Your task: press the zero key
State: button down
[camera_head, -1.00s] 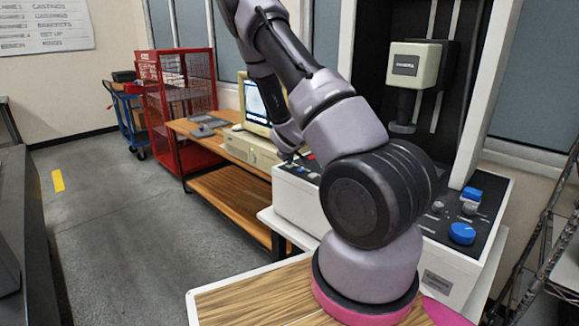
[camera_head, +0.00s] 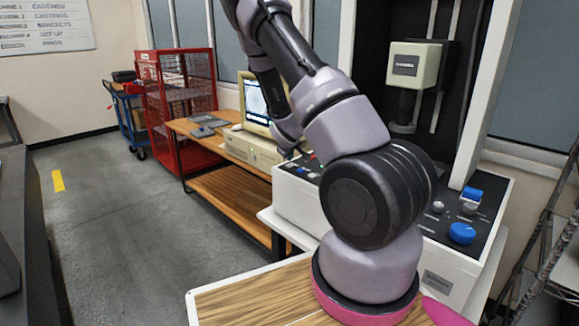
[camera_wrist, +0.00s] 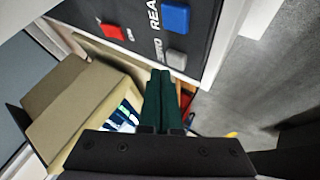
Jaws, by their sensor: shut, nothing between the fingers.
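The zero key is the grey key (camera_wrist: 176,60) on the black panel (camera_wrist: 140,42) in the wrist view, beside the printed word ZERO. A blue key (camera_wrist: 175,18) sits beyond it and a red key (camera_wrist: 112,31) to its left. My gripper (camera_wrist: 160,74) is shut and empty, its dark green fingertips together just below and left of the grey key in the picture. I cannot tell whether they touch the key or the panel. In the head view the same panel (camera_head: 303,171) shows beyond my arm, too small to read.
A beige computer (camera_head: 254,147) stands on the wooden desk (camera_head: 215,144) left of the white machine (camera_head: 300,205). A blue knob (camera_head: 462,233) is on the machine's right-hand panel. A red mesh cage (camera_head: 183,95) stands behind.

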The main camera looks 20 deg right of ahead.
aim_at(290, 166)
jog(key=shift+r, duration=2.45)
jog(key=shift+r, duration=0.1)
jog(key=s+a+r+m+y, duration=0.25)
jog(key=s+a+r, duration=0.35)
jog(key=r, duration=0.4)
jog(key=s+a+r+m+y, duration=0.2)
jog(key=s+a+r+m, duration=0.1)
jog(key=s+r, duration=0.55)
jog(key=s+a+r, duration=0.3)
jog(key=s+r, duration=0.1)
jog(key=s, duration=0.3)
jog(key=s+a+r+m+y, duration=0.1)
jog(key=s+a+r, duration=0.2)
jog(key=s, duration=0.4)
jog(key=s+a+r+m+g+y, duration=0.1)
jog(key=s+a+r, duration=0.2)
jog(key=s, duration=0.4)
jog(key=shift+r, duration=0.85)
